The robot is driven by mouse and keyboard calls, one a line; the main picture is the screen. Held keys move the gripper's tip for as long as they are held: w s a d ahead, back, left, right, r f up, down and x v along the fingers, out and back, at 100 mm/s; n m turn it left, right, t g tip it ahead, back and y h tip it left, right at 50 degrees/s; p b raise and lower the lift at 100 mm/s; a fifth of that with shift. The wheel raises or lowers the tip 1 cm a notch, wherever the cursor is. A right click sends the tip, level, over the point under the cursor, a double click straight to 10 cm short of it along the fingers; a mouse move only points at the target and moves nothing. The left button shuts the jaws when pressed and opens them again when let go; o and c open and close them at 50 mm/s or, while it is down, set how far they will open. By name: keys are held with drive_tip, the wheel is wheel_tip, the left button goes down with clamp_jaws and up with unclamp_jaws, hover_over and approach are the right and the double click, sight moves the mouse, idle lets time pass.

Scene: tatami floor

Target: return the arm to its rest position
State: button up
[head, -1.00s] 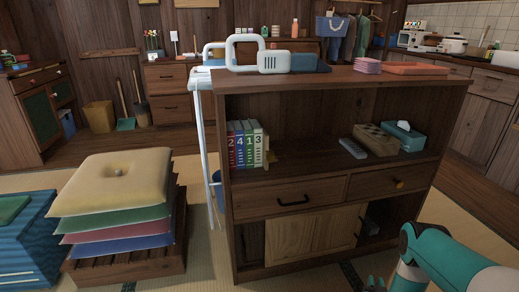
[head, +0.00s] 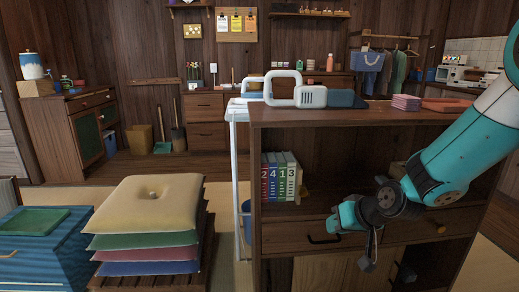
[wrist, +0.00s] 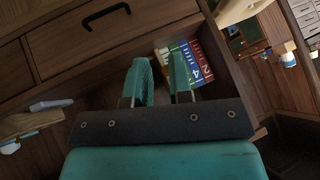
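My arm (head: 465,150) reaches in from the right edge of the head view and bends in front of the wooden cabinet (head: 283,236). Its lower end hangs before the drawer row. In the wrist view my gripper (wrist: 160,76) has its two teal fingers apart with nothing held between them. Numbered books (wrist: 191,63) show beyond the fingers on the cabinet shelf, in a tilted view. The same books (head: 279,178) stand upright in the head view, left of my arm. My arm hides much of the shelf's right side.
A stack of cushions (head: 150,222) sits on a slatted wooden base at the left, beside a blue striped box (head: 40,252). The cabinet top carries a pale blue handled object (head: 310,97) and pink cloths (head: 406,102). Tatami floor shows left of the cabinet.

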drive_tip(key=s+a+r+n+g, duration=0.15)
drive_tip(key=s+r, duration=0.25)
drive_tip(key=s, duration=0.6)
drive_tip(key=s+a+r+n+g, duration=0.1)
drive_tip(key=s+r+n+g, duration=0.3)
drive_tip(key=s, duration=0.6)
drive_tip(key=s+a+r+g, duration=0.15)
drive_tip(key=s+r, duration=0.35)
drive_tip(key=s, duration=0.6)
wheel_tip(320, 180, up, 32)
drive_tip(key=w+p, duration=0.1)
drive_tip(key=p, duration=3.2)
drive_tip(key=shift+h, duration=0.4)
